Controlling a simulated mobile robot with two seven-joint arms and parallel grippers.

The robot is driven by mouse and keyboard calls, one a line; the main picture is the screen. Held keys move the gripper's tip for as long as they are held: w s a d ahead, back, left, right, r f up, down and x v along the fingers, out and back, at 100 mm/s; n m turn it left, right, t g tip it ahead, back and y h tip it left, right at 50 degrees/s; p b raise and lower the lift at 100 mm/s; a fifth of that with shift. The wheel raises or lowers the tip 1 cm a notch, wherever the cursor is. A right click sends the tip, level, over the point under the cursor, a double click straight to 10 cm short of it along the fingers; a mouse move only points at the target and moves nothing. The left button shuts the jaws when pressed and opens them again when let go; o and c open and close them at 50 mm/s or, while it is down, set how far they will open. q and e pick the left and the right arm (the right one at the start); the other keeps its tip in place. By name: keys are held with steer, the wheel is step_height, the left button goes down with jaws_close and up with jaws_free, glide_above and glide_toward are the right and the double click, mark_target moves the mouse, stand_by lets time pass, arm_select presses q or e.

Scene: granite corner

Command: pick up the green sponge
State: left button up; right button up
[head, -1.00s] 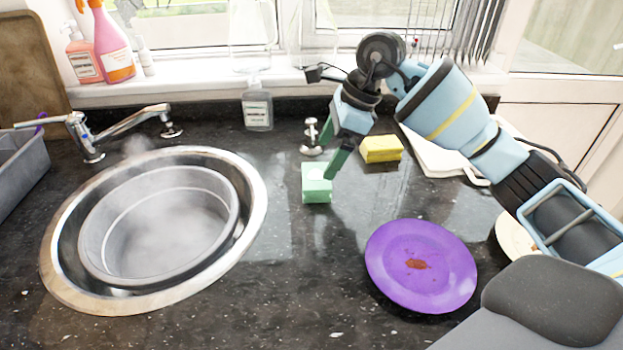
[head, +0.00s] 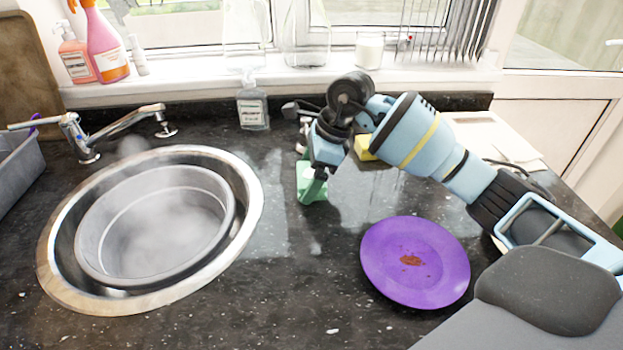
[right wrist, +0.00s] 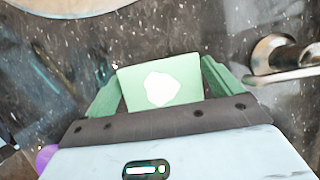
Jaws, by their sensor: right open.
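The green sponge (head: 304,178) lies on the dark granite counter, right of the sink, partly hidden behind my right gripper in the head view. It is a pale green block with a white patch on top. My right gripper (head: 313,186) is down at it, open. In the right wrist view the sponge (right wrist: 185,93) sits between the two green fingers of the right gripper (right wrist: 155,76), one on each side. I cannot tell whether either finger touches it. My left gripper is not in view.
A yellow sponge (head: 364,149) lies just behind my right wrist. A purple plate (head: 440,262) with a reddish-brown stain lies to the right in front. The steaming round sink (head: 250,205) is at left. A clear soap bottle (head: 253,112) and a small metal fitting (right wrist: 275,55) stand close by.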

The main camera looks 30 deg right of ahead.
mark_target(303, 176)
steer(key=c, duration=0.8)
steer(key=shift+r, duration=0.15)
steer(key=shift+r, duration=0.25)
steer(key=r, duration=0.2)
steer(key=shift+s+a+r, duration=0.1)
steer(key=shift+s+r, duration=0.2)
steer(key=shift+r, duration=0.05)
steer(key=s+a, duration=0.2)
steer(key=s, duration=0.2)
steer(key=s+a+r+b, duration=0.1)
steer(key=s+a, duration=0.1)
steer(key=s, duration=0.3)
steer(key=s+a, duration=0.2)
steer(key=s, duration=0.3)
steer(key=shift+s+r, duration=0.15)
steer(key=shift+r, duration=0.1)
